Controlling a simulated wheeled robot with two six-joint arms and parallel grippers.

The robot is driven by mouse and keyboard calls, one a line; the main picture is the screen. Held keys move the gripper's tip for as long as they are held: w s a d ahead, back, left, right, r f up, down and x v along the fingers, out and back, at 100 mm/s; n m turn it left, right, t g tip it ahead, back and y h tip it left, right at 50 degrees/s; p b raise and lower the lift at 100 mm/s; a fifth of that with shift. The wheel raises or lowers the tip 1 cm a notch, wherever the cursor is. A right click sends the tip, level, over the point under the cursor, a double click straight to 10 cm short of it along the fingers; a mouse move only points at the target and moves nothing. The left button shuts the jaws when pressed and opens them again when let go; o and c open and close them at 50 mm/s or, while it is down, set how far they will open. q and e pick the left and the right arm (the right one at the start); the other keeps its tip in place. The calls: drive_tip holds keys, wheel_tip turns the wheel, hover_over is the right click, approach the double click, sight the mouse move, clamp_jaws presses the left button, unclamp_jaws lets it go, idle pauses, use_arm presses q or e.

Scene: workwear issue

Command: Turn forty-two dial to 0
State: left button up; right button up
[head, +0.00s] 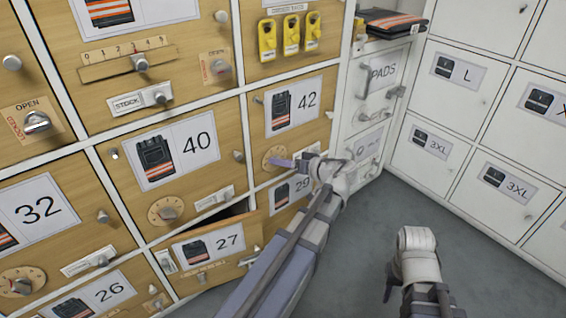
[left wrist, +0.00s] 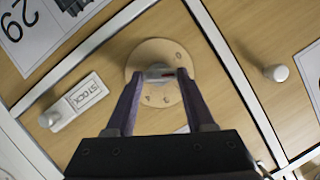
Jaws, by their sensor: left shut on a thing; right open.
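The forty-two dial (head: 272,153) is a round tan disc on the wooden door below the 42 label (head: 293,106). In the left wrist view the dial plate (left wrist: 160,50) shows numbers around its rim, with a 0 at the upper right and a 3 and 4 at the bottom. My left gripper (head: 279,163) is at the dial, its two fingers shut on the grey knob (left wrist: 159,70) from both sides. A small red mark shows on the knob; where it points is hard to tell. My right gripper (head: 391,288) is open and empty, low over the floor, away from the doors.
The 27 door (head: 216,248) stands partly open below my left arm. The 40 dial (head: 165,210) is to the left. A STOCK slider (left wrist: 75,102) and a round door knob (left wrist: 277,73) flank the dial. White lockers (head: 450,100) stand right; the grey floor (head: 480,270) is clear.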

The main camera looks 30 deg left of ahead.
use_arm(q)
clamp_jaws()
drive_tip(key=shift+s+a+n+t+h+p, duration=0.15)
drive_tip(key=shift+n+t+h, duration=0.15)
drive_tip(key=shift+n+t, duration=0.4)
drive_tip(key=shift+s+d+n+t+h+p, duration=0.1)
drive_tip(key=shift+n+t+h+p, duration=0.2)
drive_tip(key=shift+n, duration=0.75)
drive_tip(key=shift+s+a+n+t+h+p, duration=0.1)
drive_tip(key=shift+n+t+h, duration=0.2)
drive_tip(key=shift+n+t, duration=0.45)
drive_tip(key=shift+n, duration=0.3)
drive_tip(key=o, duration=0.7)
unclamp_jaws()
